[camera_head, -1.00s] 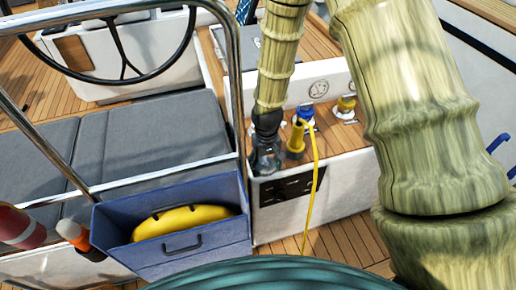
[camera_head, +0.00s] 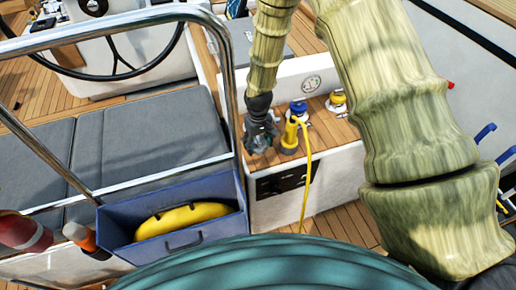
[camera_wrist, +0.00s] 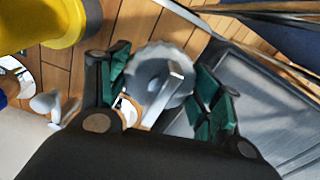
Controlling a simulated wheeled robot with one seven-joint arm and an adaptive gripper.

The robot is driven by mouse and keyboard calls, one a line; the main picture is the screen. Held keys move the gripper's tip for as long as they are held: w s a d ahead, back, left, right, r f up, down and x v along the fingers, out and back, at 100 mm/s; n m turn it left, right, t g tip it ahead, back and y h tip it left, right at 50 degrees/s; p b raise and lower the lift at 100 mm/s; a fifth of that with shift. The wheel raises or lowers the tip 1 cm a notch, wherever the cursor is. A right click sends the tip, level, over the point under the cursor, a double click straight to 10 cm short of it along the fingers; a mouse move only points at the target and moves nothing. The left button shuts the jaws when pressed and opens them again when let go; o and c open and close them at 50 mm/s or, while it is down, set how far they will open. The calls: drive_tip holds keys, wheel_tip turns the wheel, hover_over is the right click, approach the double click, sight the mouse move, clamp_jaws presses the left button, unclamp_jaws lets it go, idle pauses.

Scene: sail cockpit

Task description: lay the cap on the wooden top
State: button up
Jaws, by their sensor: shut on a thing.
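The cap (camera_wrist: 158,82) is a grey, round piece with a scalloped rim and a raised bar across it. It sits between the green fingertips of my gripper (camera_wrist: 162,88) in the wrist view, and the fingers are shut on it. In the head view my gripper (camera_head: 259,138) hangs at the left edge of the wooden top (camera_head: 325,134) of a white console. I cannot tell whether the cap touches the wood. Planks also show in the wrist view (camera_wrist: 135,28). A pale ring (camera_wrist: 126,110) is partly hidden behind the left finger.
A yellow plug (camera_head: 290,136) with a yellow cable (camera_head: 306,180) stands just right of my gripper. A blue fitting (camera_head: 299,108) and a yellow fitting (camera_head: 338,102) are behind it. A steel rail (camera_head: 230,90) and a blue bin (camera_head: 220,224) are to the left.

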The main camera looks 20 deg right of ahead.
sight(258, 150)
drive_tip(key=shift+f+p, duration=0.65)
drive_tip(key=shift+f, duration=1.4)
drive_tip(key=shift+f, duration=0.2)
drive_tip(key=o, duration=1.1)
drive_tip(key=shift+r, duration=0.1)
drive_tip(key=shift+r+b, duration=1.95)
drive_tip(key=shift+r, duration=4.1)
drive_tip(key=s+f, duration=0.8)
drive_tip(key=f, duration=0.2)
drive_tip(key=s+d+f+m, duration=0.1)
drive_tip(key=s+f, duration=0.3)
drive_tip(key=s, duration=0.5)
drive_tip(key=s+d+f, duration=0.1)
drive_tip(key=s+f, duration=0.3)
drive_tip(key=s, duration=0.5)
drive_tip(key=s+d+f+m, duration=0.1)
drive_tip(key=s+f, duration=0.3)
drive_tip(key=s, duration=0.6)
drive_tip(key=shift+s+d+m, duration=0.1)
drive_tip(key=shift+d+m, duration=0.1)
drive_tip(key=shift+m, duration=0.1)
